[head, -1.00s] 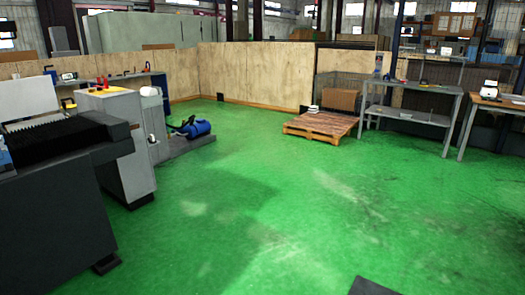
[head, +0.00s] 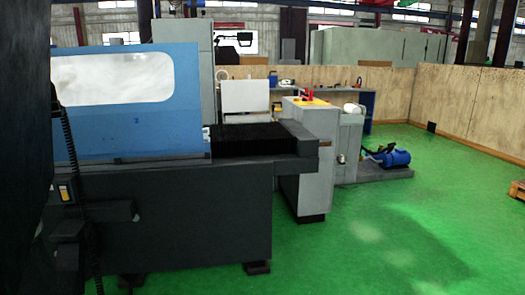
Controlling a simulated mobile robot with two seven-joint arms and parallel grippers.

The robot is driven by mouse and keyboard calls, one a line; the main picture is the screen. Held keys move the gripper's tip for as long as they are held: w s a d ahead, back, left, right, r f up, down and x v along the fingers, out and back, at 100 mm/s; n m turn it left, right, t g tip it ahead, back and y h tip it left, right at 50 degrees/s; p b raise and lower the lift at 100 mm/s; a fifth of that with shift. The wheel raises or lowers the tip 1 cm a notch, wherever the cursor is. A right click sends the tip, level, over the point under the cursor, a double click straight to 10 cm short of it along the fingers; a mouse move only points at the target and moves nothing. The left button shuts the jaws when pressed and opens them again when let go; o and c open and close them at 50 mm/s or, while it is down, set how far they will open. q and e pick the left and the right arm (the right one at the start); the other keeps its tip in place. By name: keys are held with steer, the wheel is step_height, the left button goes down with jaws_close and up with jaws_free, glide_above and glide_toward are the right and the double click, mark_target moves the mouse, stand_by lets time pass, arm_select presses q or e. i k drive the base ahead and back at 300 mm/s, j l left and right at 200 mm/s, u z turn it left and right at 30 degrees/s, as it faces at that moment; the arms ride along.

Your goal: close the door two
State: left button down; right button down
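The cylindrical grinder (head: 190,215) stands at the left, with a dark grey base. A blue door panel (head: 125,108) with a pale window (head: 115,78) stands above the base. I cannot tell if this panel is door two, or how far it is open or shut. Its left end is hidden behind a dark upright shape. To its right, a black ribbed cover (head: 250,138) lies along the machine bed. Neither of my grippers is in view.
A dark upright shape with a coiled cable (head: 70,150) fills the left edge. A grey cabinet (head: 308,160) stands beyond the machine's right end. A blue motor (head: 390,158) sits on a low plinth behind it. Green floor (head: 400,245) is clear at the right.

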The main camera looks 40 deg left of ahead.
mark_target(164, 114)
steer(key=i+j+u, duration=0.1)
steer(key=i+u, duration=0.65)
steer(key=u, duration=0.2)
steer(key=i+u, duration=0.85)
steer(key=i+l, duration=0.05)
steer(key=i, duration=0.05)
